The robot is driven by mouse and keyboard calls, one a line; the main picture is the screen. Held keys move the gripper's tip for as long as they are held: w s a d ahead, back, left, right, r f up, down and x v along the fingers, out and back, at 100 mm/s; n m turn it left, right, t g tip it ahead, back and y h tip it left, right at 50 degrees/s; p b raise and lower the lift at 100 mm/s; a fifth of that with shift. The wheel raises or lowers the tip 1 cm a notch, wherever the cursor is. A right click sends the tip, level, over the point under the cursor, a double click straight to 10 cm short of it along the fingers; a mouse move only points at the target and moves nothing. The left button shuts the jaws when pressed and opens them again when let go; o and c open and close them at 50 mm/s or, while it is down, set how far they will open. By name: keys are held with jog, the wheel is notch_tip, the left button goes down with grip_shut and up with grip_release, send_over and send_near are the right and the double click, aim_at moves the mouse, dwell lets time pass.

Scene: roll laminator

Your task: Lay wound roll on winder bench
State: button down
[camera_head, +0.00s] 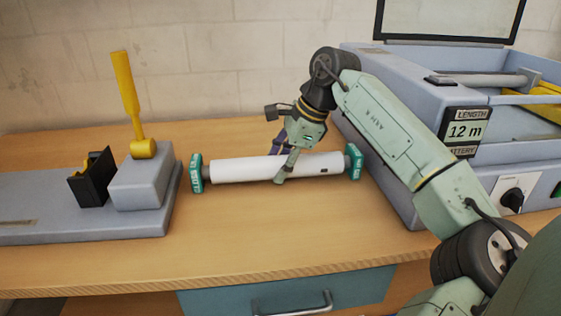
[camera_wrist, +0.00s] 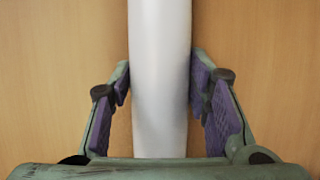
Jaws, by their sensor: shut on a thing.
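The wound roll (camera_head: 240,170) is a white cylinder with teal end caps, lying level across the wooden bench (camera_head: 270,235) between the grey block at left and the laminator at right. My gripper (camera_head: 284,166) reaches down over the roll right of its middle, one finger on each side. In the wrist view the white roll (camera_wrist: 160,80) runs between the purple finger pads of my gripper (camera_wrist: 162,100), which is shut on it. The roll is at or just above the bench top; I cannot tell whether it touches.
The grey laminator (camera_head: 375,150), with a "12 m" length display (camera_head: 465,130), stands close to the roll's right end. At left is a grey base (camera_head: 80,225) with a yellow lever (camera_head: 127,95) and a black holder (camera_head: 92,180). The bench front is clear above a blue drawer (camera_head: 290,295).

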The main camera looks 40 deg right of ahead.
jog(key=c, duration=1.3)
grip_release()
jog(key=shift+f, duration=0.1)
jog(key=o, duration=0.4)
jog(key=shift+o, duration=0.2)
jog(key=v, duration=1.2)
jog(key=shift+r+b, duration=0.2)
jog(key=shift+b, duration=0.15)
jog(key=shift+f, duration=0.1)
